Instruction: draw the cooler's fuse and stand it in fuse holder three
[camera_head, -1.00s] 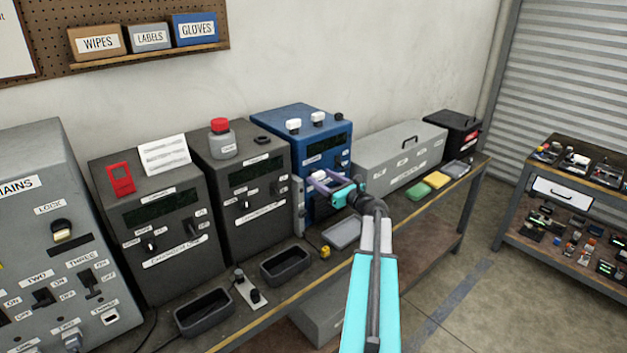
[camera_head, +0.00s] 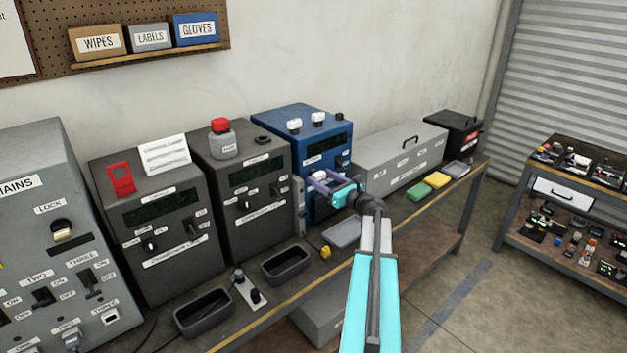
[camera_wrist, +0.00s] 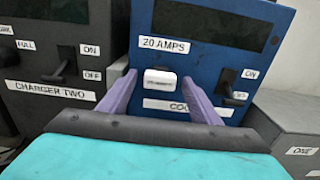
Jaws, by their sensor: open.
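The blue cooler (camera_head: 290,125) stands on the bench, with a dark display, a "20 AMPS" label and a switch marked ON and OFF on its front. Its white fuse (camera_wrist: 160,78) sits in the front panel under the "20 AMPS" label. My gripper (camera_head: 318,182) is in front of the cooler. In the wrist view its two purple fingers (camera_wrist: 160,90) are open, one to each side of the white fuse, with gaps between. I cannot tell how far the fingertips are from the panel. Fuse holder three is not identifiable in these views.
Charger two (camera_head: 243,170) stands left of the cooler, and a long grey box (camera_head: 400,155) with a "ONE" label stands right. Dark trays (camera_head: 285,265) and a grey tray (camera_head: 342,233) lie along the bench front. A shelf unit (camera_head: 575,200) stands at the right.

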